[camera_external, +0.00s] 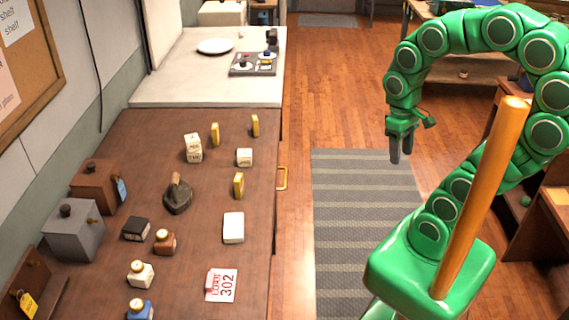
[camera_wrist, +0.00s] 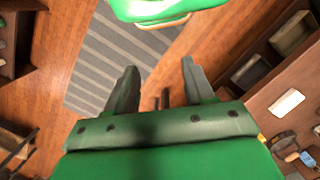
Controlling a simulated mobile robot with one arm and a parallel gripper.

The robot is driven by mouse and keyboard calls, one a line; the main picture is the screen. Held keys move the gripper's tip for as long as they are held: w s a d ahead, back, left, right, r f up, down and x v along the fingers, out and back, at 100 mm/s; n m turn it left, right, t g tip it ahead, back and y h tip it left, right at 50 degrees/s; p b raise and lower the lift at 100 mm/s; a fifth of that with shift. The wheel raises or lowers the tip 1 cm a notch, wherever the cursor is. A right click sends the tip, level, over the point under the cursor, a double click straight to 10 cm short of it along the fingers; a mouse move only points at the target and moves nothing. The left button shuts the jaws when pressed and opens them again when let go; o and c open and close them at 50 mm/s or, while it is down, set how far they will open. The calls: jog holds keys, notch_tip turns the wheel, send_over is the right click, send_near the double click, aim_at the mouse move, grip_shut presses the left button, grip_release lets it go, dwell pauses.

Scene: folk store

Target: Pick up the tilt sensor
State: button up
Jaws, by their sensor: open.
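My gripper (camera_external: 401,152) hangs over the floor and the striped mat, right of the brown table (camera_external: 205,285). In the wrist view my gripper (camera_wrist: 158,75) has its two dark fingers spread apart, with nothing between them. I cannot tell for sure which object is the tilt sensor. Small candidates on the table include a white block (camera_external: 233,227), a cream block with dark marks (camera_external: 244,157) and a black block (camera_external: 136,229). None of these is near my gripper.
The table also holds a dark iron-like object (camera_external: 178,194), small bottles (camera_external: 140,274), a 302 card (camera_external: 221,285) and boxes by the wall. A pale counter (camera_external: 160,85) behind bears a plate (camera_external: 215,46) and a grey panel (camera_external: 253,64). The striped mat (camera_external: 350,215) is clear.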

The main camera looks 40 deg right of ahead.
jog(key=shift+r, duration=0.1)
jog(key=n+t+y, duration=0.1)
jog(key=n, duration=2.3)
send_over(238, 177)
jog(key=d, duration=0.1)
notch_tip(238, 177, down, 11)
jog(key=shift+w+a+f+n, duration=0.1)
jog(key=shift+a+f+n, duration=0.1)
jog(key=shift+n, duration=0.2)
jog(key=shift+a+f, duration=0.2)
jog(key=shift+f, duration=1.7)
jog(key=shift+a+f, duration=0.15)
jog(key=shift+f, duration=1.75)
jog(key=shift+c, duration=0.3)
